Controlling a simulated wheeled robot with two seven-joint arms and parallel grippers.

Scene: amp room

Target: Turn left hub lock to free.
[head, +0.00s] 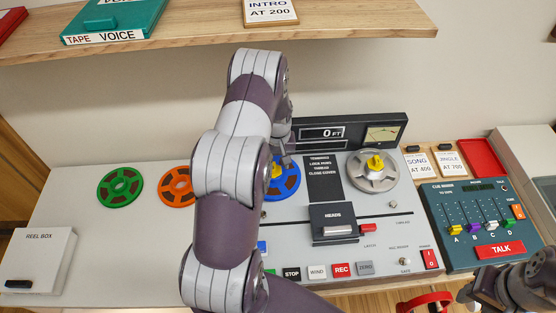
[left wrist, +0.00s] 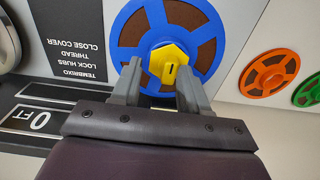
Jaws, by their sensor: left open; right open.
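The left hub lock (head: 276,172) is a yellow hexagonal knob at the centre of the blue reel (head: 291,190) on the tape machine. In the left wrist view the yellow knob (left wrist: 169,64) shows a dark slot mark on its face. My left gripper (head: 284,158) is open at the knob. In the left wrist view its two fingertips (left wrist: 160,76) are apart, on either side of the knob's near part; I cannot tell whether they touch it. My left arm hides part of the blue reel. My right gripper (head: 466,292) is open and empty at the lower right.
The right hub lock (head: 375,163) is yellow on a silver reel. The heads cover (head: 333,223) and a button row lie in front. Green (head: 120,188) and orange (head: 176,187) reels lie left. A cue mixer (head: 477,222) stands right. A shelf (head: 350,22) overhangs the back.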

